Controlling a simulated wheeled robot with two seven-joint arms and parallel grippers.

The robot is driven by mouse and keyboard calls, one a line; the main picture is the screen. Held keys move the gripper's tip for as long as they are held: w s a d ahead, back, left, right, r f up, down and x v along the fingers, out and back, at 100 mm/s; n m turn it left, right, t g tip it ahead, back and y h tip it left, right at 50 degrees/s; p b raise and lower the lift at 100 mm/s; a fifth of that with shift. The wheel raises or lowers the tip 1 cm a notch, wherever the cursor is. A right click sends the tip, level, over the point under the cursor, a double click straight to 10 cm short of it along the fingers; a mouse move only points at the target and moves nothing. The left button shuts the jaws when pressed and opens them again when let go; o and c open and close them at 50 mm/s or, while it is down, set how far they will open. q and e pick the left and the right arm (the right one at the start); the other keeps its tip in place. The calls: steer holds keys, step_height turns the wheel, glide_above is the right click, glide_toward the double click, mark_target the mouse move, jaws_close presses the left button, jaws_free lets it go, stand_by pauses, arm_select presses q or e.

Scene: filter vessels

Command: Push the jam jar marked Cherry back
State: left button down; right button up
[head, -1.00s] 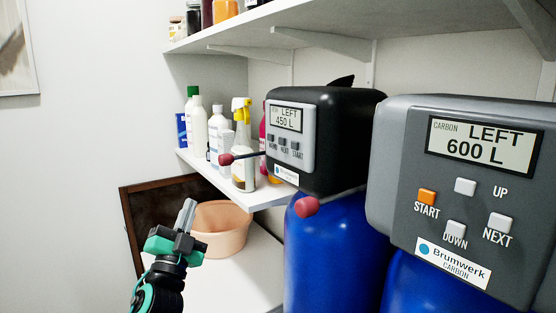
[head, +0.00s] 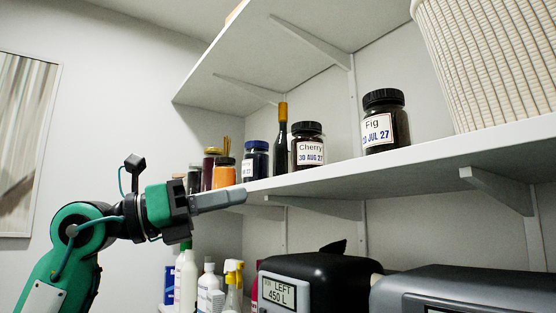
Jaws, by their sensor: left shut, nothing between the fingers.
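The jam jar marked Cherry (head: 308,147) stands upright on the upper shelf in the head view. It is dark with a black lid, and its white label reads Cherry, 30 AUG 27. It stands close to the shelf's front edge. My left gripper (head: 242,196) is shut and empty, with its fingers pointing right. In the picture its tips are left of and below the Cherry jar, by the shelf's front edge, and apart from the jar. My right gripper is not in view.
A Fig jar (head: 385,122) stands right of the Cherry jar, a dark bottle (head: 282,140) just left. A blue-lidded jar (head: 256,161) and an orange jar (head: 224,174) stand further left. A woven basket (head: 490,65) fills the right end. Another shelf (head: 290,60) hangs above.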

arm_select(q)
steer(key=s+a+r+n+t+y, duration=0.1)
steer(key=a+r+t+y, duration=0.1)
steer(key=r+y, duration=0.15)
steer(key=s+a+r+t+y, duration=0.1)
steer(key=a+r+t+y, duration=0.1)
steer(key=r+t, duration=0.15)
steer(key=p, duration=0.7)
glide_toward(292, 161)
steer(key=shift+g, duration=0.35)
steer(key=x, duration=0.3)
steer(key=r+x, duration=0.1)
steer(key=x, duration=0.1)
steer(key=shift+w+d, duration=0.15)
steer(key=shift+w, duration=0.05)
steer(key=shift+w+d+f, duration=0.2)
steer(key=shift+w+d, duration=0.15)
steer(key=shift+d, duration=0.05)
steer(key=shift+w+d+p, duration=0.1)
steer(key=shift+d+p, duration=0.05)
steer(key=shift+p, duration=0.15)
steer(key=x, duration=0.6)
steer(key=shift+w+d+b, duration=0.1)
steer(key=shift+d+b, duration=0.1)
steer(key=shift+b, duration=0.15)
steer(key=shift+a, duration=0.1)
steer(key=shift+a, duration=0.1)
steer(key=shift+a, duration=0.1)
